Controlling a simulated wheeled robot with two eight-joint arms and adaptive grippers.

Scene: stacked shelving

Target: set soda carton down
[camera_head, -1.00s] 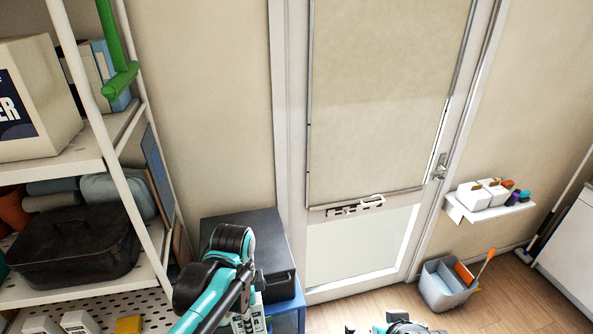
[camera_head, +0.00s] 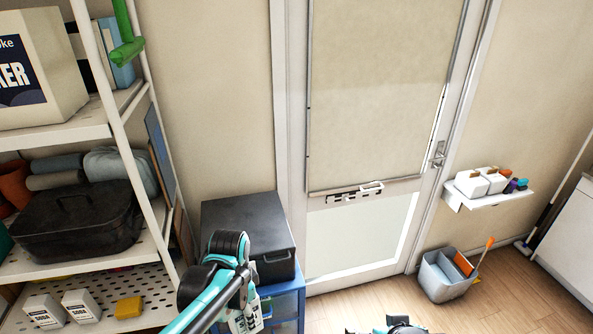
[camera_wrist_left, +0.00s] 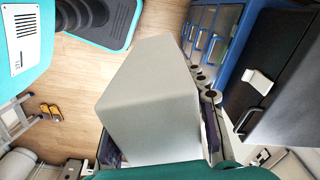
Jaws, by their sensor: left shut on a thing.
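In the wrist view a pale grey-white carton (camera_wrist_left: 150,100) fills the middle, its blank side facing the camera. My left gripper (camera_wrist_left: 158,145) is shut on it; dark finger parts show at both sides of its lower end. In the head view a small part of the held carton (camera_head: 238,322) shows beside my left arm, with the cabinet behind it. Two white cartons with SODA labels, a left one (camera_head: 43,311) and a right one (camera_head: 82,306), stand on the perforated lower shelf (camera_head: 115,283). My right gripper is not in view.
A yellow block (camera_head: 128,307) lies right of the shelf cartons. A black roasting pan (camera_head: 78,222) sits one shelf up. White shelf posts (camera_head: 137,165) edge the rack. A black box (camera_head: 250,225) tops a blue drawer cabinet (camera_head: 284,303). A grey bucket (camera_head: 442,278) stands on open floor.

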